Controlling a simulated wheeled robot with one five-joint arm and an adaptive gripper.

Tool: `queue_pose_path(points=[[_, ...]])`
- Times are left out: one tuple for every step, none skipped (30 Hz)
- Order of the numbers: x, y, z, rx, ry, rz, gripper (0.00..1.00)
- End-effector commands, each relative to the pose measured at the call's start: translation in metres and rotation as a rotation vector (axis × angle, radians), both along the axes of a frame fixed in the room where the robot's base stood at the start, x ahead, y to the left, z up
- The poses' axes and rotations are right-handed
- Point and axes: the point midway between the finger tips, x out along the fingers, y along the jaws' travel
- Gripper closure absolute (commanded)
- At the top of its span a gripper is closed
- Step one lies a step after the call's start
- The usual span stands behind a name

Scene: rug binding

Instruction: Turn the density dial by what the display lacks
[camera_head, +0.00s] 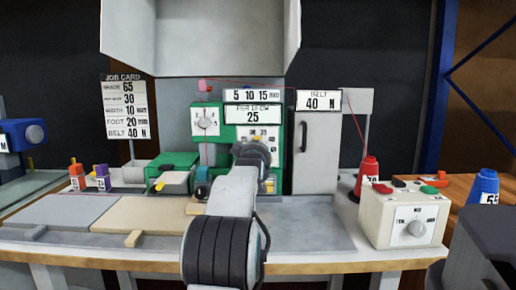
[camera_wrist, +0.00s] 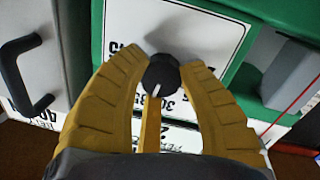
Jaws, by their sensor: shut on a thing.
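A dark round knob with a white pointer mark (camera_wrist: 160,76) sits on a white numbered scale plate (camera_wrist: 185,30) on the green machine (camera_head: 232,140). In the wrist view my gripper's yellow fingers (camera_wrist: 160,72) are closed around the knob from both sides. The pointer is aimed toward the lower left of that view. In the head view my arm hides the knob, and only part of its scale shows. The display (camera_head: 253,115) reads 25, under a "PER 10 CM" label. The job card (camera_head: 125,105) lists shade 65, 30, width 10 mm, foot 20 mm, belt 40 N.
A white dial (camera_head: 205,122) is left of my arm. A grey door (camera_head: 316,150) under a "BELT 40 N" sign stands to the right. A control box (camera_head: 405,220), a red spool (camera_head: 368,175) and a blue spool (camera_head: 484,185) are farther right. The front-left table is mostly clear.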

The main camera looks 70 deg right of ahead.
Motion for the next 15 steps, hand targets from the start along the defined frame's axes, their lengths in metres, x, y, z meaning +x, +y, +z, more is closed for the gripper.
queue_pose_path(points=[[-0.0007,-0.0015,-0.0057,0.022,-0.023,-0.003,0.96],[-0.0006,-0.0014,-0.0058,0.027,-0.040,-0.004,0.96],[-0.0003,-0.0014,-0.0059,0.034,-0.059,-0.005,0.96],[-0.0002,-0.0013,-0.0061,0.039,-0.074,-0.005,0.96],[0.0000,-0.0014,-0.0062,0.043,-0.085,-0.005,0.96],[0.0003,-0.0013,-0.0063,0.048,-0.102,-0.006,0.96],[0.0005,-0.0012,-0.0065,0.052,-0.112,-0.006,0.96],[0.0006,-0.0012,-0.0065,0.055,-0.121,-0.007,0.96],[0.0008,-0.0011,-0.0067,0.059,-0.133,-0.007,0.96],[0.0010,-0.0011,-0.0069,0.061,-0.140,-0.008,0.96],[0.0011,-0.0011,-0.0069,0.064,-0.146,-0.008,0.96],[0.0012,-0.0010,-0.0070,0.066,-0.154,-0.008,0.96],[0.0014,-0.0011,-0.0072,0.068,-0.158,-0.009,0.96],[0.0015,-0.0011,-0.0073,0.069,-0.162,-0.008,0.96],[0.0016,-0.0010,-0.0073,0.070,-0.165,-0.008,0.96]])
